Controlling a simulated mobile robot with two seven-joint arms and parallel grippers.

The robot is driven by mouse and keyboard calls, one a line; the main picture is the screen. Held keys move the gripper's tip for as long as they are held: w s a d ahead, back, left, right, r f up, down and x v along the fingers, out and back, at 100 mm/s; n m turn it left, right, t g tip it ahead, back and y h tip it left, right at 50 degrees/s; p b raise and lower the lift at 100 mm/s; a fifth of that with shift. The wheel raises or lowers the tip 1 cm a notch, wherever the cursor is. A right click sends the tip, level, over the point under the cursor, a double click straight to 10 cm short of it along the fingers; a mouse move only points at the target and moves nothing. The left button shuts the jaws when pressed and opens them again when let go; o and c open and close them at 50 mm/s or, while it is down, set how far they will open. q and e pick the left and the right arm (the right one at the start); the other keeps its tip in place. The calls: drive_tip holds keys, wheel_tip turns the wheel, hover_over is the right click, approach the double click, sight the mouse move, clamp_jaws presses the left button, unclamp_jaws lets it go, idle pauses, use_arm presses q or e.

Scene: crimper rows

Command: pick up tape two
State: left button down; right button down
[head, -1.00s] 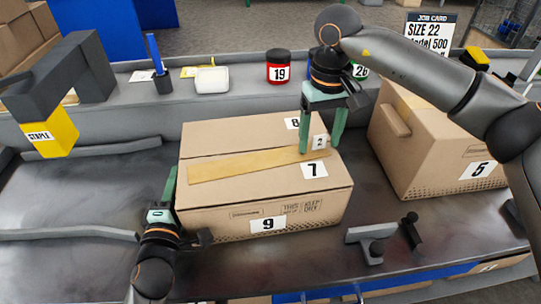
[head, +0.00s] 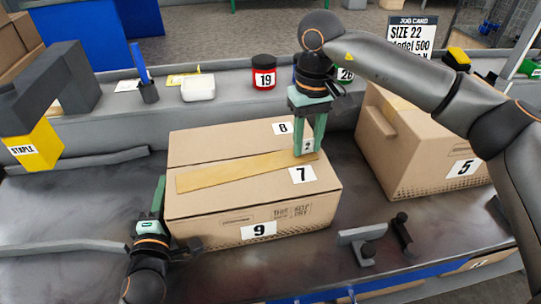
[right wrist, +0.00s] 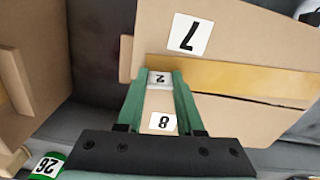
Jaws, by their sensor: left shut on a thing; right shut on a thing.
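Tape two is a yellow-brown strip (head: 235,173) lying along the top seam of the cardboard box (head: 205,207); its small "2" label (head: 308,146) is at its right end. My right gripper (head: 308,153) points down and is shut on that end. In the right wrist view, the label (right wrist: 160,78) sits between the fingers (right wrist: 161,82) and the tape (right wrist: 245,78) runs off to the right. The strip still lies along the box top. My left gripper (head: 160,190) is shut at the box's left side; its fingers partly hide the contact, apparently on the box.
Box flaps carry labels 7 (head: 302,175) and 8 (head: 282,128). Another box, labelled 5 (head: 400,150), stands right. Dark metal parts (head: 365,245) lie front right. A red jar 19 (head: 263,72) and white tub (head: 198,88) stand behind.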

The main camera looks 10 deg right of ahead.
drive_tip(key=shift+r, duration=0.1)
wheel_tip(320, 180, up, 10)
drive_tip(key=shift+f, duration=0.1)
idle(0.5)
wheel_tip(320, 180, up, 9)
idle(1.9)
use_arm(q)
drive_tip(key=c, duration=0.8)
unclamp_jaws()
